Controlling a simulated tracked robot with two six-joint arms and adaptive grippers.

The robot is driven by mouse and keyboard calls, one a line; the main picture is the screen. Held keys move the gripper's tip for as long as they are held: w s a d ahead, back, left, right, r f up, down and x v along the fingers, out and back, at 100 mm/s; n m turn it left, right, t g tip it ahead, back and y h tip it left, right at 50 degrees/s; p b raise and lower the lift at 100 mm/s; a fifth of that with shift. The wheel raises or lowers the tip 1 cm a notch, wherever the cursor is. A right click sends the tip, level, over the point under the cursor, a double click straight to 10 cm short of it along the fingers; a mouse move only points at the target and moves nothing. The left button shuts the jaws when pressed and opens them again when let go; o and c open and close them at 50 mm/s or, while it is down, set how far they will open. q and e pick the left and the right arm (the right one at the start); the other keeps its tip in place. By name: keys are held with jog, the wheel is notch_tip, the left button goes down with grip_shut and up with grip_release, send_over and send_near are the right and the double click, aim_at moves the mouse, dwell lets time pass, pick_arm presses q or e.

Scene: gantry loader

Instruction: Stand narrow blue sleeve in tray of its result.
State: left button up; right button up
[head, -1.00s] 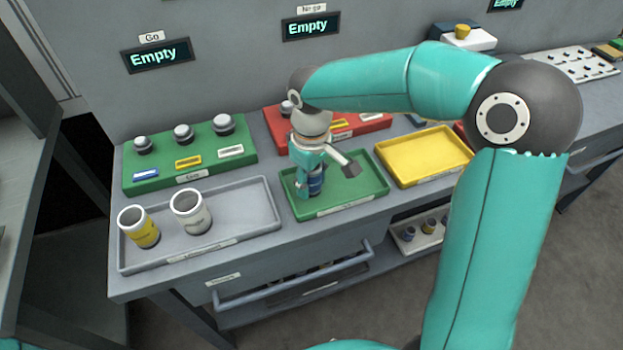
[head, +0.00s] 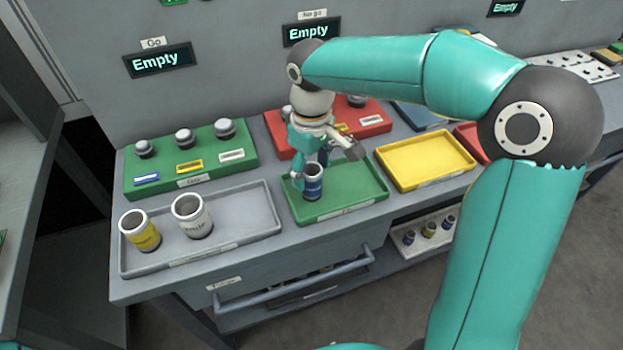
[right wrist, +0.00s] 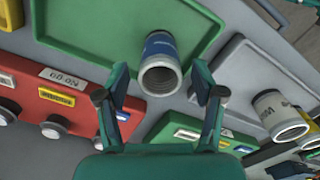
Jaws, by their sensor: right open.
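The narrow blue sleeve (head: 313,184) stands upright in the green tray (head: 358,199), near the tray's left side. It has a grey open top and a blue band. My right gripper (head: 322,163) is open, above and just behind the sleeve, with its fingers apart. In the right wrist view the sleeve (right wrist: 160,62) lies ahead of the spread fingers, between their lines, and neither finger visibly grips it. My left gripper is not in view.
A grey tray (head: 235,232) to the left holds a yellow sleeve (head: 140,231) and a white sleeve (head: 191,217). A green gauge board (head: 215,160) and a red one (head: 377,123) stand behind. A yellow tray (head: 425,161) is to the right. My right arm spans the right side.

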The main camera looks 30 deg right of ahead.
notch_tip(320, 180, up, 7)
jog(key=shift+p, duration=0.3)
dwell(0.4)
